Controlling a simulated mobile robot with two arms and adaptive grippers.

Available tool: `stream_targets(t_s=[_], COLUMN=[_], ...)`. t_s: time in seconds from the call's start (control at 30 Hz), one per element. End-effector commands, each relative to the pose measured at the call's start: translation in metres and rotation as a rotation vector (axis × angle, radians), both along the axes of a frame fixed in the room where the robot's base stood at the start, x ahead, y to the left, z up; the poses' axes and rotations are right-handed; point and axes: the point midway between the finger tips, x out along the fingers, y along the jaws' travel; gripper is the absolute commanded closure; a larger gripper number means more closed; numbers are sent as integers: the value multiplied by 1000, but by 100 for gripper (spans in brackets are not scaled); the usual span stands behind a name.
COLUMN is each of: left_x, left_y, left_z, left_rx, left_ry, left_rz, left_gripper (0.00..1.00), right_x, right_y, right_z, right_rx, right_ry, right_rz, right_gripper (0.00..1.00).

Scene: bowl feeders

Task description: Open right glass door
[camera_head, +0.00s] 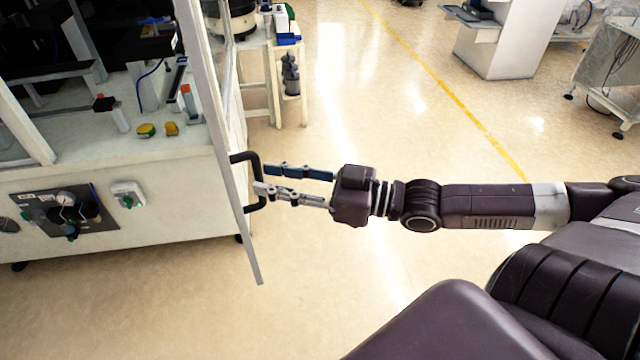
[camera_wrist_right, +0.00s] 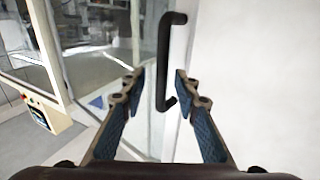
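The right glass door (camera_head: 218,135) of the machine enclosure shows nearly edge-on in the head view, as a pale frame. It stands out from the cabinet front, so it looks partly open. Its black bar handle (camera_head: 257,170) sticks out on the door's right side. My right gripper (camera_head: 264,179) reaches in from the right with its two fingers apart at the handle. In the right wrist view the handle (camera_wrist_right: 164,65) stands upright between the open fingertips (camera_wrist_right: 158,80), a little beyond them. Contact cannot be told. My left gripper is not in view.
The white cabinet (camera_head: 170,215) with a gauge panel (camera_head: 68,212) stands left of the door. A small side table (camera_head: 290,92) stands behind it. The floor in front of and right of the door is clear, with a yellow line (camera_head: 440,75) farther off.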

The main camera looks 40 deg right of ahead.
Motion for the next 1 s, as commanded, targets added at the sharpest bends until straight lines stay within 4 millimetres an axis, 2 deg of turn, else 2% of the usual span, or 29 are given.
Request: stream_targets(t_s=[0.57, 1.0], left_x=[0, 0], left_y=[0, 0], left_z=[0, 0], left_rx=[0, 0], left_ry=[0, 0], left_rz=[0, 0], left_gripper=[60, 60], right_x=[-21, -50], right_y=[-19, -48], right_z=[-2, 2], right_rx=[0, 7], right_ry=[4, -8], right_rz=[1, -4], right_gripper=[71, 71])
